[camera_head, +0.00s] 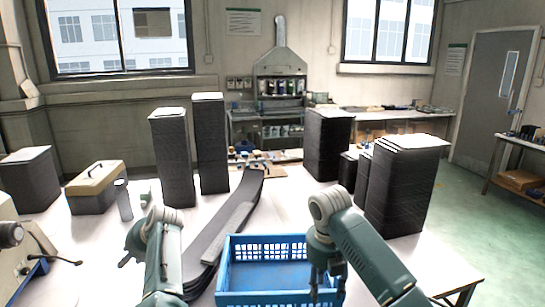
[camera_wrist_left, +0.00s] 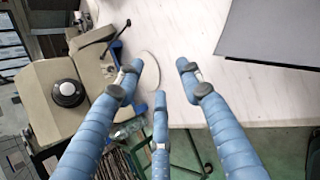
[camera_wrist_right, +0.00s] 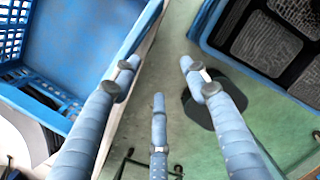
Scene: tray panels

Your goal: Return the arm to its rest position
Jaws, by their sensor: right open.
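My right arm comes in from the right in the head view, with its gripper (camera_head: 327,285) pointing down at the right side of the blue crate (camera_head: 268,239). In the right wrist view the right gripper (camera_wrist_right: 158,75) has its three fingers spread with nothing between them. The blue crate's bare inside (camera_wrist_right: 85,40) is left of them, and green floor lies below. My left arm is at lower left in the head view; its fingertips are hard to make out there. In the left wrist view the left gripper (camera_wrist_left: 160,78) is spread and empty near the white table's edge.
Tall stacks of dark panels (camera_head: 174,160) stand on the white table, with more at the right (camera_head: 402,190). A dark curved strip (camera_head: 225,225) lies left of the crate. A toolbox (camera_head: 96,187) stands at left. Another blue crate (camera_wrist_right: 210,30) holds dark mesh pieces.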

